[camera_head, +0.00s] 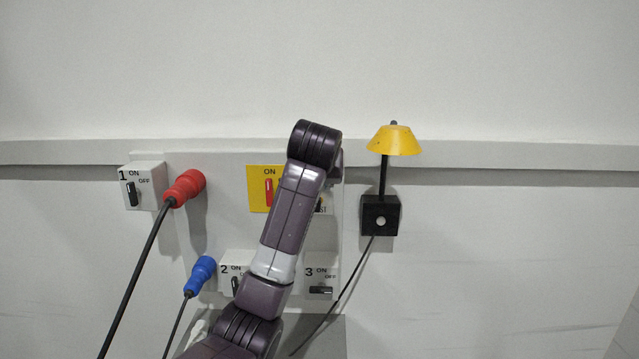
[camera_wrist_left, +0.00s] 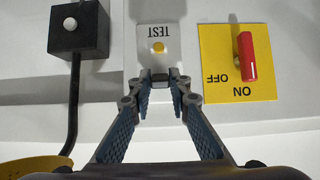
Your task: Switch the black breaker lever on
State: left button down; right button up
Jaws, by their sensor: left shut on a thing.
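Several white numbered boxes carry black levers in the head view. On box 1 the black lever (camera_head: 132,194) is upright below ON. On box 2 the black lever (camera_head: 235,286) looks upright, partly hidden by my arm. On box 3 the black lever (camera_head: 321,290) lies horizontal, below the labels. My left gripper (camera_wrist_left: 160,78) is shut on a small dark piece I cannot identify, in front of the panel near the TEST plate (camera_wrist_left: 172,35) with its yellow button. The arm hides it in the head view. My right gripper is not in view.
A red lever (camera_wrist_left: 246,58) stands on a yellow plate (camera_wrist_left: 212,42) beside the TEST plate. A red plug (camera_head: 186,188) and a blue plug (camera_head: 200,274) with cables are at left. A black box (camera_head: 380,216) with a yellow-capped post (camera_head: 395,140) is at right.

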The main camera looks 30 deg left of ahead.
pick_arm(q)
jog(key=shift+r, duration=0.2)
dwell(0.3)
jog(key=c, duration=1.8)
grip_release()
jog(key=shift+w, duration=0.1)
jog(key=shift+f, duration=0.1)
jog(key=v, duration=1.2)
jog(key=shift+w, duration=0.1)
